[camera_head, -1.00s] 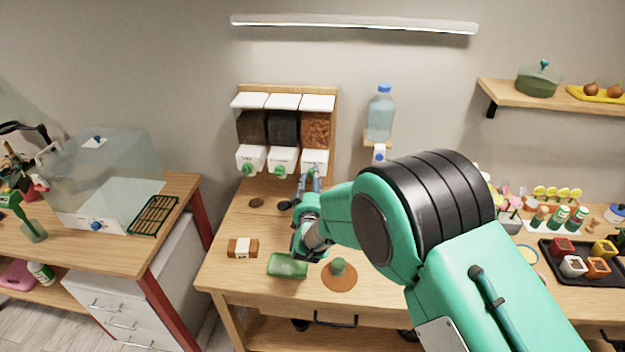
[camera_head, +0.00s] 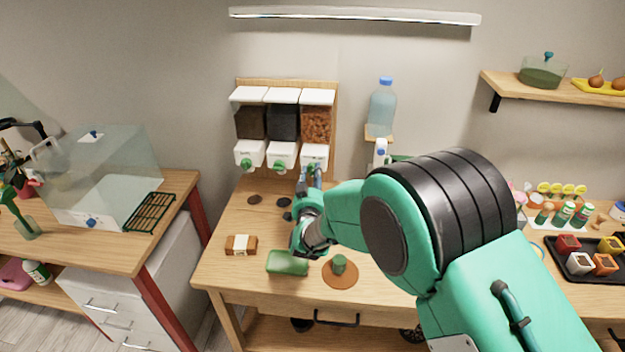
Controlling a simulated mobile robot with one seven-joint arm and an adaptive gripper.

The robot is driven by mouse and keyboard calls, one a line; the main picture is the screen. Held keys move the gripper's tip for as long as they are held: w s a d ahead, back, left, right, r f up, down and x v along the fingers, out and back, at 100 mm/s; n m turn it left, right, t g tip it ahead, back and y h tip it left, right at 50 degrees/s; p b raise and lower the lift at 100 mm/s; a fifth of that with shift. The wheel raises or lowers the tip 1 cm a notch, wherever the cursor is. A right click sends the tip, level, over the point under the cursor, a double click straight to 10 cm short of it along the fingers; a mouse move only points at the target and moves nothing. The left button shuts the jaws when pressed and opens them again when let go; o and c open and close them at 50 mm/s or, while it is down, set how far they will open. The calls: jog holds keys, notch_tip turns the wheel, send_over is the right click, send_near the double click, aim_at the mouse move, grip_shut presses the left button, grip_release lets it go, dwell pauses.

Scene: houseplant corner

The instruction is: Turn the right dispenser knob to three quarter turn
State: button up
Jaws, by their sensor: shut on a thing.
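The dispenser unit hangs on a wooden board with three clear bins. The right dispenser (camera_head: 317,123) holds brown chunky stuff and has a white outlet box (camera_head: 315,152). My gripper (camera_head: 311,170) reaches up to the front of this box and is shut on the right knob, which the fingers mostly hide. The knob's angle cannot be read. The left knob (camera_head: 246,163) and middle knob (camera_head: 280,166) are green and uncovered on their own white boxes.
A water bottle (camera_head: 382,107) stands right of the dispensers.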

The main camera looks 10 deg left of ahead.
jog(key=m+b, duration=0.1)
jog(key=m, duration=0.3)
jog(key=shift+f+m, duration=0.1)
jog(key=shift+m, duration=0.3)
jog(key=m, duration=0.5)
jog(key=shift+m+t+h, duration=0.3)
jog(key=shift+m+h, duration=0.1)
jog(key=m, duration=0.4)
jog(key=shift+a+m, duration=0.1)
jog(key=shift+m, duration=0.3)
jog(key=m+h, duration=0.1)
jog(key=m, duration=0.4)
jog(key=shift+m, duration=0.4)
jog(key=m, duration=0.4)
jog(key=shift+a+m, duration=0.1)
jog(key=shift+m, duration=0.3)
jog(key=m, duration=0.5)
jog(key=shift+m+h, duration=0.3)
jog(key=m+g, duration=0.1)
jog(key=m, duration=0.4)
jog(key=shift+m, duration=2.3)
